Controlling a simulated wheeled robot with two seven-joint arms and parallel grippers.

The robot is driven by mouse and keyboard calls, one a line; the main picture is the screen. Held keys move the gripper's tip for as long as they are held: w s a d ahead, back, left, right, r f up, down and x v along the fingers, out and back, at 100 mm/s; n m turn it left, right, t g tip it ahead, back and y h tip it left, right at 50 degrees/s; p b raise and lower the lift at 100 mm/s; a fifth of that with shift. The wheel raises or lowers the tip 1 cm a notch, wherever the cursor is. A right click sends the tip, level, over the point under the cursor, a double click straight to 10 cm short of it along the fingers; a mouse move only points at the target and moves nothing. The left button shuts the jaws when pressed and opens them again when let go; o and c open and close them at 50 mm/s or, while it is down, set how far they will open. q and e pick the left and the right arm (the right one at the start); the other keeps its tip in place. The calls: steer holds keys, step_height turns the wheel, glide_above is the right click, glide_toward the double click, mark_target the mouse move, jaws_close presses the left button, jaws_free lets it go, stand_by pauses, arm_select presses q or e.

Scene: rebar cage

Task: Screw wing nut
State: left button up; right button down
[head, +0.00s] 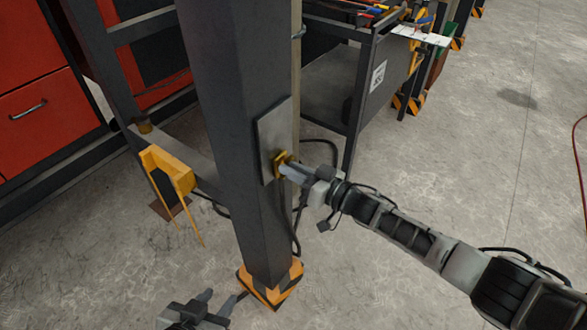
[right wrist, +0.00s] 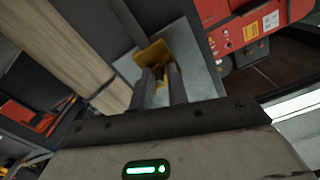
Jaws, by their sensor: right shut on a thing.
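The yellow wing nut (head: 281,160) sits on a grey metal plate (head: 268,132) on the side of a dark upright post. My right gripper (head: 287,169) reaches in from the right and is shut on the wing nut. In the right wrist view the yellow wing nut (right wrist: 151,53) shows at the tips of my right gripper's two fingers (right wrist: 159,74), against the grey plate (right wrist: 201,65). The fingers partly hide the nut. My left gripper (head: 219,302) is low at the bottom edge, its fingers apart and empty, away from the plate.
The dark post (head: 222,75) has an orange-and-black foot (head: 270,283). A yellow bracket (head: 170,170) stands out at its left. A dark cart (head: 345,85) is behind on the right, and red cabinets (head: 35,95) stand at the left. The concrete floor at right is mostly clear.

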arm_select(q)
steer(key=shift+w+d+f+n+t+h+b, duration=0.3)
steer(key=shift+d+f+b, duration=0.15)
steer(key=shift+b, duration=1.65)
arm_select(e)
steer(key=shift+f+m, duration=0.1)
steer(key=shift+m, duration=10.5)
arm_select(q)
steer(key=shift+f, duration=0.15)
steer(key=shift+s, duration=0.1)
arm_select(e)
steer(key=c, duration=1.4)
jaws_free()
steer(key=shift+o, duration=0.2)
